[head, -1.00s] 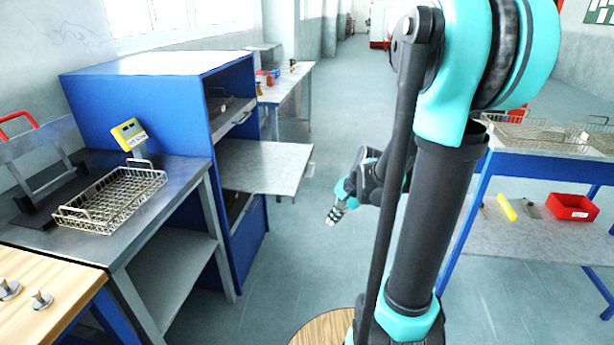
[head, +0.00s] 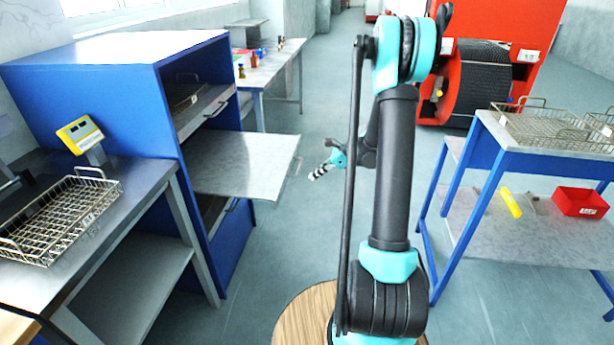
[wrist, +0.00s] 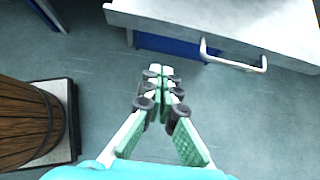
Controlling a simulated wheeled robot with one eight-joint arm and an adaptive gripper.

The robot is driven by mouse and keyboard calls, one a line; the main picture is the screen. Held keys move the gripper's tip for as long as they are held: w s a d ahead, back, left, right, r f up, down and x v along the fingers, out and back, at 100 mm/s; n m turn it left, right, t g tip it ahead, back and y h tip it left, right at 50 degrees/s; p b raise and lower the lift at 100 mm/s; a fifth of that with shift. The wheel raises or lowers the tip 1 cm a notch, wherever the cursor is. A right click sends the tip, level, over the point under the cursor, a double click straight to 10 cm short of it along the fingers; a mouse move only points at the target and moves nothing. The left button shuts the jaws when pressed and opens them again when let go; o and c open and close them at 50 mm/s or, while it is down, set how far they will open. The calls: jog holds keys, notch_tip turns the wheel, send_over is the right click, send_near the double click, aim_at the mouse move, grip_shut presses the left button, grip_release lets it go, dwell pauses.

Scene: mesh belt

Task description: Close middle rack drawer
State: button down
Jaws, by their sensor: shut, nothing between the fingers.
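The blue rack (head: 110,85) stands at the left in the head view. Its middle drawer (head: 245,165) is pulled far out to the right, with a flat grey top. In the wrist view a drawer front (wrist: 220,25) with a pale bar handle (wrist: 232,58) shows at the top; I take it to be the middle drawer. My gripper (head: 322,171) is just right of the drawer's outer edge in the head view, apart from it. In the wrist view my gripper (wrist: 160,75) is shut and empty, with the handle ahead and to its right.
A steel bench with a wire basket (head: 60,215) and a yellow scale display (head: 80,134) is at the left. A blue-framed table (head: 480,155) with baskets and a red bin (head: 580,202) is at the right. A wooden barrel (wrist: 25,120) is left in the wrist view.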

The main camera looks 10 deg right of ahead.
aim_at(211, 176)
jog(key=a+r+x, duration=0.2)
jog(key=x, duration=0.9)
jog(key=shift+w, duration=0.35)
jog(key=shift+a+f, duration=0.15)
jog(key=w+a, duration=0.3)
jog(key=a, duration=0.7)
jog(key=w+a, duration=0.3)
jog(key=a, duration=0.7)
jog(key=w+a, duration=0.4)
jog(key=a, duration=0.6)
jog(key=shift+a, duration=0.2)
jog(key=shift+w+a, duration=0.1)
jog(key=shift+a, duration=0.25)
jog(key=shift+a, duration=0.1)
